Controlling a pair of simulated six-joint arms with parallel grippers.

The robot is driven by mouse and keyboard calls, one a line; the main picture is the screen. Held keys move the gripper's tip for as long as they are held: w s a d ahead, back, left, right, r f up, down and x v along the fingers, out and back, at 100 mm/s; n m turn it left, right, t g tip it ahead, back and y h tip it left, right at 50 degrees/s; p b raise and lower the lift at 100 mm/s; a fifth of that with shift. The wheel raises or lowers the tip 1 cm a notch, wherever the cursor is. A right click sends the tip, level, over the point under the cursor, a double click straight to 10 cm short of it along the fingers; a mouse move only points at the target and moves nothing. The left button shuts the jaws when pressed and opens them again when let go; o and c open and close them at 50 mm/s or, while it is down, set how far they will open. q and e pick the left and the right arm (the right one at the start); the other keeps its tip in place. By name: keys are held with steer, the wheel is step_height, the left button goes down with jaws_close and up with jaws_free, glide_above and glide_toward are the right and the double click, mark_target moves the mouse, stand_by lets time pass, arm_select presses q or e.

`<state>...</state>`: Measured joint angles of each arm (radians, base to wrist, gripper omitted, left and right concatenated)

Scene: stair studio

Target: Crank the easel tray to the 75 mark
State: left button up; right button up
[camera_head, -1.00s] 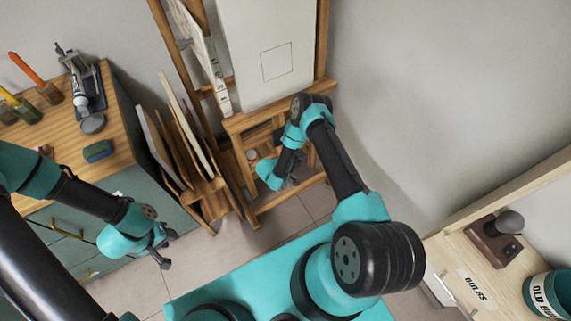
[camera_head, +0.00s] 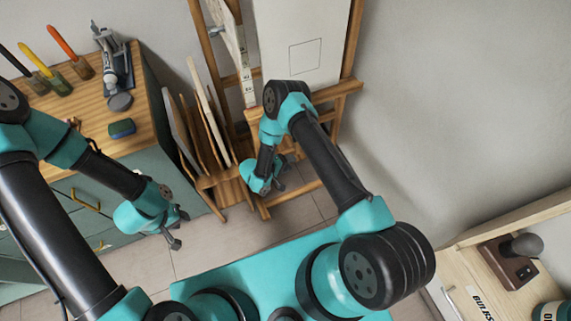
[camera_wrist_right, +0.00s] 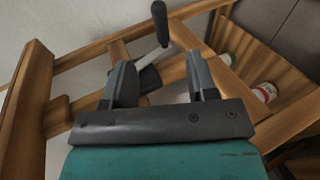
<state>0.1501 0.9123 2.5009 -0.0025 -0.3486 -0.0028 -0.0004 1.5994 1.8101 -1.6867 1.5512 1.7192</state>
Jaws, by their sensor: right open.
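The wooden easel (camera_head: 350,86) stands at the back centre with a pale canvas (camera_head: 300,25) on it. A scale strip with marks (camera_head: 247,88) runs beside the canvas; its numbers are too small to read. In the right wrist view the crank (camera_wrist_right: 160,24) shows a black grip on a metal arm from a dark hub, seen between the fingers. My right gripper (camera_wrist_right: 155,82) is open and empty, and no contact with the crank shows. In the head view the right gripper (camera_head: 280,186) is low in front of the easel. My left gripper (camera_head: 178,228) is near the cabinet, its jaws unclear.
A wooden-topped cabinet (camera_head: 75,118) with brushes, a green block (camera_head: 122,128) and a metal stand (camera_head: 110,60) is at left. Several boards lean in a rack (camera_head: 200,120) between cabinet and easel. A pale bench (camera_head: 470,290) is at lower right. Tiled floor is clear between.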

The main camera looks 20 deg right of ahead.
steer(key=shift+v, duration=0.8)
steer(key=c, duration=0.3)
steer(key=n, duration=0.2)
steer(key=shift+w+d+r+n+y, duration=0.1)
steer(key=shift+w+d+n+y, duration=0.2)
steer(key=shift+w+d+n, duration=0.1)
steer(key=c, duration=0.5)
steer(key=n, duration=0.1)
steer(key=n+g, duration=0.1)
steer(key=n, duration=0.1)
steer(key=shift+w+d, duration=0.25)
steer(key=shift+w, duration=0.1)
jaws_close()
steer(key=n+y, duration=0.1)
steer(key=n, duration=0.2)
steer(key=w+d+n, duration=0.1)
steer(key=n, duration=0.3)
steer(key=w+d+n+y, duration=0.1)
steer(key=n, duration=0.3)
steer(key=shift+w+d+r+g+y, duration=0.1)
steer(key=shift+w+r+g+y, duration=0.2)
steer(key=shift+r+g, duration=0.1)
